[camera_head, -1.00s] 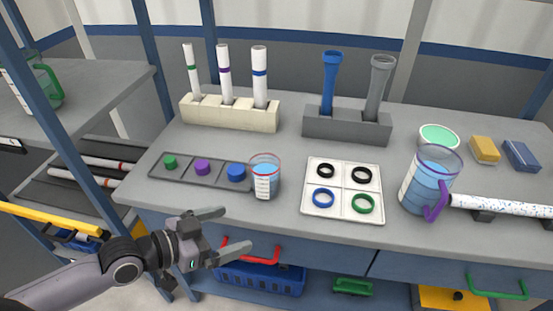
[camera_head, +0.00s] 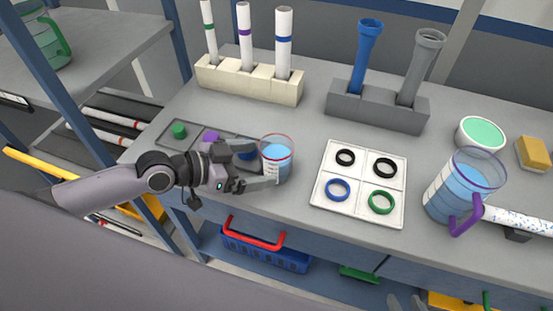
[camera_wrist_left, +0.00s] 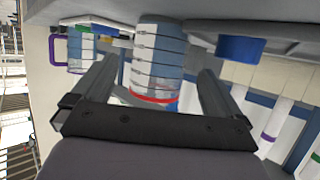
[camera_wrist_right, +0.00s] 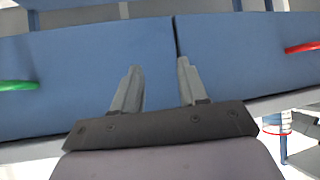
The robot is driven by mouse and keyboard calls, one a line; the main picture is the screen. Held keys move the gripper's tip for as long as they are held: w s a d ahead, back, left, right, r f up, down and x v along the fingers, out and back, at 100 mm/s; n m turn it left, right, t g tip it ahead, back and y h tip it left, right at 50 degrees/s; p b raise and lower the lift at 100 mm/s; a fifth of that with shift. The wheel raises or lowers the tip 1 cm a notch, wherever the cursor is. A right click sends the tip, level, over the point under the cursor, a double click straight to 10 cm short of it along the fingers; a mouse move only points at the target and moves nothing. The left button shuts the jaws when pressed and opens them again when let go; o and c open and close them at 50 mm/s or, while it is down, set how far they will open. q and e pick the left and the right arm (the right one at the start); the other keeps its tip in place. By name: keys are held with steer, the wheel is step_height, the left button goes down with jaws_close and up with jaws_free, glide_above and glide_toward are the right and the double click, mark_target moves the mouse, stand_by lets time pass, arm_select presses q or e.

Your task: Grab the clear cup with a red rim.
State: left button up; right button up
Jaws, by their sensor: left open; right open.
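The clear cup with a red rim (camera_head: 277,163) stands upright on the bench, with blue liquid and white scale marks. In the left wrist view the cup (camera_wrist_left: 158,60) appears upside down between the two fingers. My left gripper (camera_head: 262,166) is open, its fingers reaching to either side of the cup, not closed on it. The cup also shows small at the right edge of the right wrist view (camera_wrist_right: 276,123). My right gripper (camera_wrist_right: 158,68) is open and empty, in front of the blue drawer fronts.
A grey tray with green (camera_head: 179,131), purple and blue pieces lies left of the cup, partly behind my left gripper. A white tray (camera_head: 358,186) with rings lies right of it. A larger purple-rimmed jug (camera_head: 465,185) stands further right. Tube racks (camera_head: 240,84) stand behind.

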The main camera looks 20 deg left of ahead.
mark_target(261, 162)
arm_select(q)
steer(key=shift+p+x, duration=0.3)
steer(key=shift+x, duration=1.9)
steer(key=c, duration=1.2)
steer(key=shift+o, duration=0.2)
steer(key=shift+r, duration=0.2)
